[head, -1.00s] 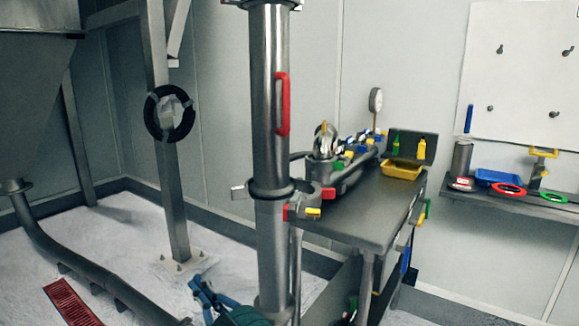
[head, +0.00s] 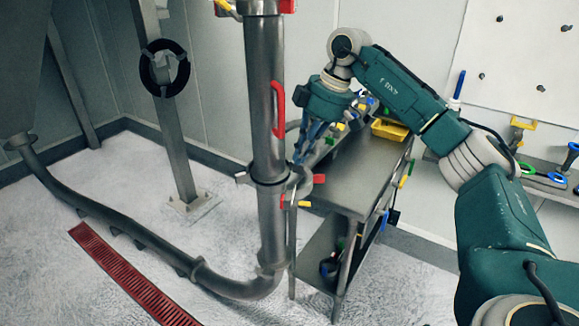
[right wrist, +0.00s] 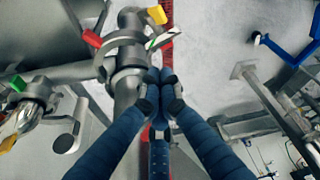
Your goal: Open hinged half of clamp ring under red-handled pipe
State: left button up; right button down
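The steel pipe (head: 264,70) with the red handle (head: 278,108) stands upright in the middle of the head view. The clamp ring (head: 268,182) goes around the pipe below the handle. A curved grey piece (head: 299,184) juts out at its right, with red and yellow tabs beside it; how far it is swung out is unclear. My right gripper (head: 300,156) points down just above this piece. In the right wrist view the blue fingertips (right wrist: 160,82) are together beside the pipe, below the curved clamp part (right wrist: 118,42); nothing shows between them. My left gripper is out of view.
A steel table (head: 352,183) stands right of the pipe, with a yellow tray (head: 389,130) on it. A curved floor pipe (head: 110,228) and a red floor grate (head: 130,275) lie to the left. The floor at left is mostly open.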

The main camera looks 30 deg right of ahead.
jog(key=p, duration=0.3)
send_near(288, 194)
jog(key=f, duration=0.1)
jog(key=w+a+f, duration=0.1)
jog(key=f, duration=0.1)
jog(key=w+a+f, duration=0.1)
jog(key=shift+w+f, duration=0.15)
jog(key=shift+f, duration=0.1)
jog(key=shift+w+a+f, duration=0.2)
jog(key=shift+f, duration=0.4)
jog(key=shift+s, duration=0.1)
